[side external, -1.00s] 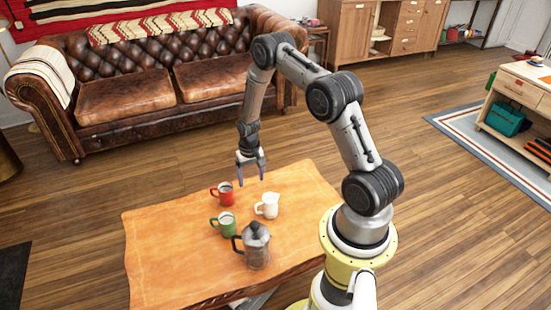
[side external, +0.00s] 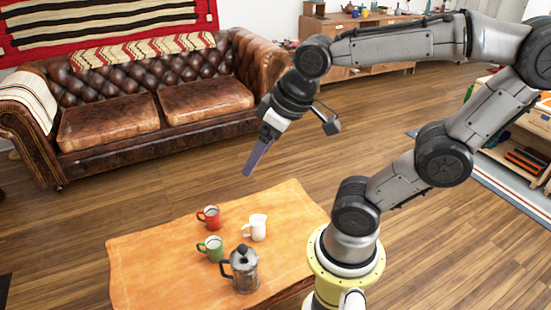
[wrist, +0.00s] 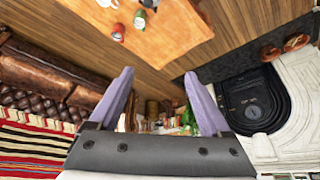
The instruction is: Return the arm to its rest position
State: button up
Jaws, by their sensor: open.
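My gripper (side external: 257,157) is raised in the air above the far side of the wooden table (side external: 150,265), tilted down to the left, with nothing held. In the wrist view its two purple fingers (wrist: 160,95) stand wide apart. On the table are a red mug (side external: 209,217), a green mug (side external: 211,249), a white pitcher (side external: 255,228) and a metal coffee pot (side external: 244,270), all upright and clear of my gripper. The wrist view shows the table (wrist: 165,45) at the top, with the red mug (wrist: 118,32) and the green mug (wrist: 140,19).
A brown leather sofa (side external: 135,100) stands behind the table. A wooden cabinet (side external: 375,60) is at the back, and shelving (side external: 525,150) is at the right. Wooden floor (side external: 330,140) lies open between them. The wrist view shows a dark fireplace (wrist: 250,100) at the right.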

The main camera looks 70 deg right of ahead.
jog(key=s, duration=0.2)
jog(key=s+a, duration=0.1)
jog(key=shift+s+n, duration=0.35)
jog(key=shift+n, duration=0.05)
